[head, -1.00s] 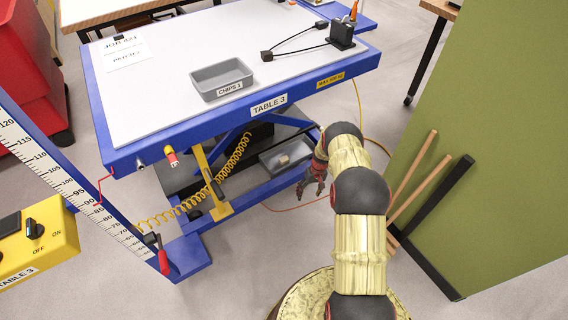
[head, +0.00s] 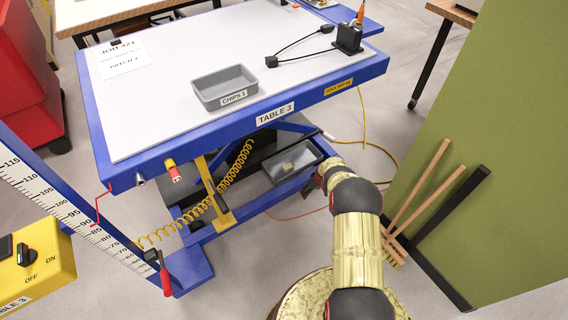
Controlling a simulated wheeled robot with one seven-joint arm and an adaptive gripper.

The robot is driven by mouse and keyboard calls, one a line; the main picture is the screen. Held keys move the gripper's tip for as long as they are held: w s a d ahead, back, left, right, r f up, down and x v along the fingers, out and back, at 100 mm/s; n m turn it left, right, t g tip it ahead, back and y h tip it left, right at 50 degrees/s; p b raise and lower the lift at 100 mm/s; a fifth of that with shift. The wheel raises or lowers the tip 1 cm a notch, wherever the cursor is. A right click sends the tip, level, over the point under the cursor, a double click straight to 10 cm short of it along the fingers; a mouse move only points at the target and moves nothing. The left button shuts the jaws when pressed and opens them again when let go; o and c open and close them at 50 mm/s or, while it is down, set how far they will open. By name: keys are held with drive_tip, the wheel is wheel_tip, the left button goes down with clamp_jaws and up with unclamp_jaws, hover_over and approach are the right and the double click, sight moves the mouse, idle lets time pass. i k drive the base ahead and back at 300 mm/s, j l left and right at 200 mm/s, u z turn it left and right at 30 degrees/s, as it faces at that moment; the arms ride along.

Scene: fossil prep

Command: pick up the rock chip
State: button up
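A small beige block that looks like the rock chip (head: 286,168) lies in a grey tray (head: 309,151) low down under the blue lift table. My gripper (head: 309,188) is by the tray's front right edge, to the right of and nearer than the chip. It is small, dark and partly hidden by my arm, so its fingers cannot be made out. No contact between it and the chip shows.
The blue-framed table (head: 330,98) overhangs the tray from behind. An empty-looking grey bin marked CHIPS 1 (head: 225,88) stands on its top. A coiled yellow hose (head: 233,170) hangs left of the tray. A green panel (head: 500,150) and leaning wooden handles (head: 420,190) stand right.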

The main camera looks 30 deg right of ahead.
sight(288, 167)
drive_tip(key=i+j, duration=0.1)
drive_tip(key=i, duration=0.9)
